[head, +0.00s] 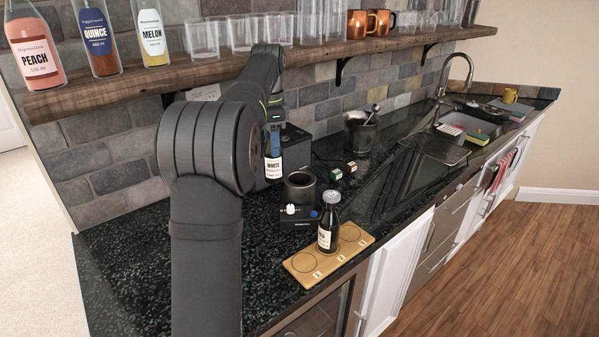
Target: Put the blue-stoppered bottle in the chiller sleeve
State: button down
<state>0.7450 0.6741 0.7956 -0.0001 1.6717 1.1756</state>
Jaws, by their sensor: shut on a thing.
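My gripper (273,128) is shut on a dark bottle with a white label reading "WHITE" (273,168), holding it upright by its upper part. Bluish colour shows at the jaws; I cannot clearly separate stopper from gripper there. The dark round chiller sleeve (300,188) stands on the counter just right of and below the held bottle in the picture. Its mouth looks open and empty.
Two small cubes (343,170), a metal bucket (361,132) and a sink (470,124) are further right. A shelf (150,78) with bottles and glasses runs above.

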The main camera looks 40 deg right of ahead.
jog(key=d, duration=1)
notch_tip(320, 180, down, 12)
jog(key=shift+a, duration=0.4)
jog(key=c, duration=0.7)
grip_release()
jog(key=shift+f, duration=0.15)
jog(key=shift+o, duration=0.2)
notch_tip(320, 180, up, 12)
jog(key=shift+r, duration=0.2)
jog(key=shift+f, duration=0.1)
notch_tip(320, 180, down, 8)
dwell(0.4)
